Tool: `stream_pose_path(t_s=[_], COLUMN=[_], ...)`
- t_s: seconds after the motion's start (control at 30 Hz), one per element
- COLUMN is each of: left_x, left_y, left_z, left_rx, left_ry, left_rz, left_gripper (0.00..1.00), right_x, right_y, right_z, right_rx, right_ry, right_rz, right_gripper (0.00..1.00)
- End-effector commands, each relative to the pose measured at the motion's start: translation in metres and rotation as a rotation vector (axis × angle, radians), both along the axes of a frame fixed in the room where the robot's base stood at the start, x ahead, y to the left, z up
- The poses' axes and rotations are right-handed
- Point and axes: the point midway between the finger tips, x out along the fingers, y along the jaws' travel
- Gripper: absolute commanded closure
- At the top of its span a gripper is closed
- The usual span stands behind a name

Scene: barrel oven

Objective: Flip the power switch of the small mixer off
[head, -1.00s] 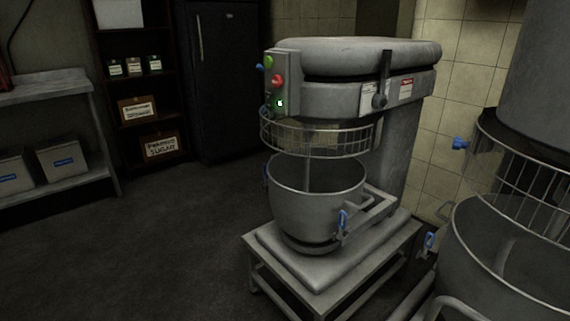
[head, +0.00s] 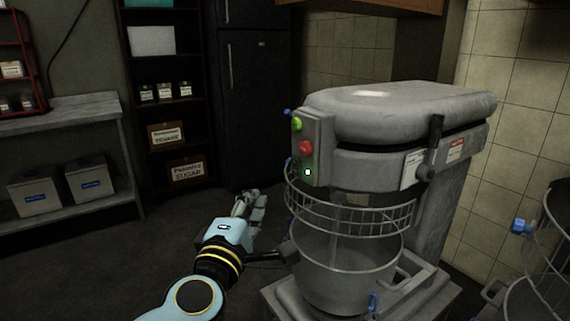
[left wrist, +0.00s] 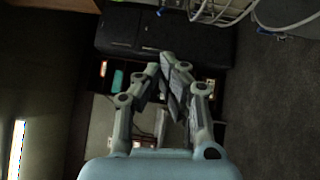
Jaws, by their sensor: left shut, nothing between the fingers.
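The small mixer (head: 380,150) stands on a low stand right of centre in the head view. Its control panel (head: 318,148) carries a green button (head: 297,124), a red button (head: 305,148) and a lit, green-glowing switch (head: 308,172). A wire guard (head: 345,217) and the bowl (head: 345,265) are below. My left gripper (head: 252,203) is left of the mixer, lower than the panel and apart from it. In the left wrist view its fingers (left wrist: 168,68) come together with nothing held. My right gripper is out of view.
A larger mixer's guard and bowl (head: 545,285) show at the right edge. A shelf (head: 85,102) with bins (head: 90,181) stands at the left. A rack with boxes and a dark fridge (head: 250,100) are behind. Dark floor (head: 120,260) is free left of the mixer.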

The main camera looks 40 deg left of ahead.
Motion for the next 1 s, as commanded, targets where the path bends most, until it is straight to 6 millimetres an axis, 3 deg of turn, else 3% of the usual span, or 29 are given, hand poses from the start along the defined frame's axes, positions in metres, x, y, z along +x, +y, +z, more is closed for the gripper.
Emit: stream_pose_path(t_s=[0.27,0.7,1.0], left_x=[0.015,0.098,0.127], left_y=[0.006,0.039,0.024], left_z=[0.003,0.01,0.013], left_rx=[0.002,0.002,0.0], left_ry=[-0.002,-0.002,0.0], left_rz=[-0.001,-0.001,-0.001], left_gripper=[1.0,1.0,1.0], right_x=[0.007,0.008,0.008], right_y=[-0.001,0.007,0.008], right_z=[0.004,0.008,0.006], right_rx=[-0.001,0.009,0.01], right_ry=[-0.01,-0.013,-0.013], right_rz=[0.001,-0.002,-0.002], right_gripper=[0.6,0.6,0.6])
